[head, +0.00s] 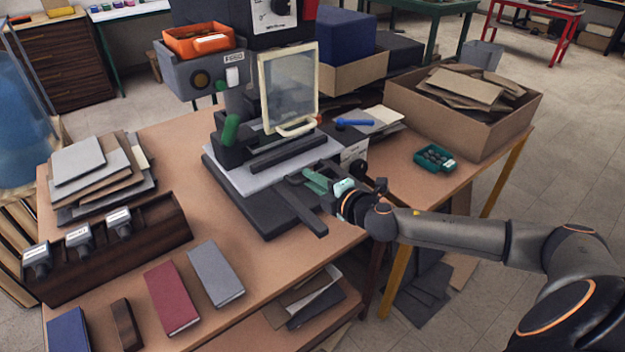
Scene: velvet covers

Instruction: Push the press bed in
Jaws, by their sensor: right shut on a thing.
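The press (238,125) stands on the brown workbench, with a clear framed guard (290,88) raised at its front. Its flat light-grey bed (235,178) sticks out toward me over a dark base (245,208). A dark bar handle (306,216) runs along the front right of the bed. My right gripper (315,181), with green fingers, comes in from the right and is shut on the handle near its far end. The fingers partly hide the grip. My left gripper is not in view.
A cardboard box of brown scraps (490,133) and a green tray (434,158) stand at the right. A dark wooden rack (150,228) with labelled hand tools sits at the left. Several books, one red (172,296) and one grey (216,273), lie along the front edge.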

